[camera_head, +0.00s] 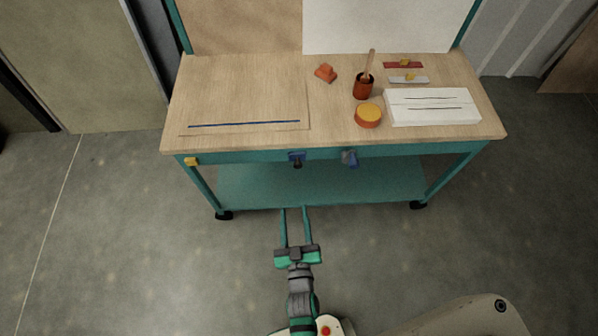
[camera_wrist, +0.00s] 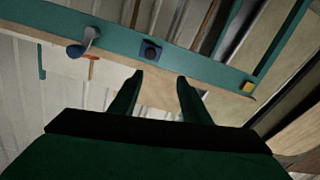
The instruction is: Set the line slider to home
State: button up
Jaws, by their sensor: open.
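Nothing readable shows which is the line slider or where home is. My gripper (camera_head: 294,209) is open and empty, low in front of the bench and well apart from both bars. It also shows in the wrist view (camera_wrist: 160,76), with nothing between its fingers. The bars are not visible there.
The bench top (camera_head: 230,85) holds an orange block (camera_head: 325,73), a brown cup with a stick (camera_head: 363,88), a yellow-topped tub (camera_head: 368,115) and a slotted white box (camera_head: 432,106). Blue fittings (camera_head: 297,158) jut from the front edge. The left of the top is mostly clear.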

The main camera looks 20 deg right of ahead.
send_near(298, 167)
jog(key=shift+h, duration=0.4)
jog(key=x, duration=0.8)
jog(key=shift+a+f, duration=0.25)
jog(key=shift+c, duration=0.6)
grip_shut()
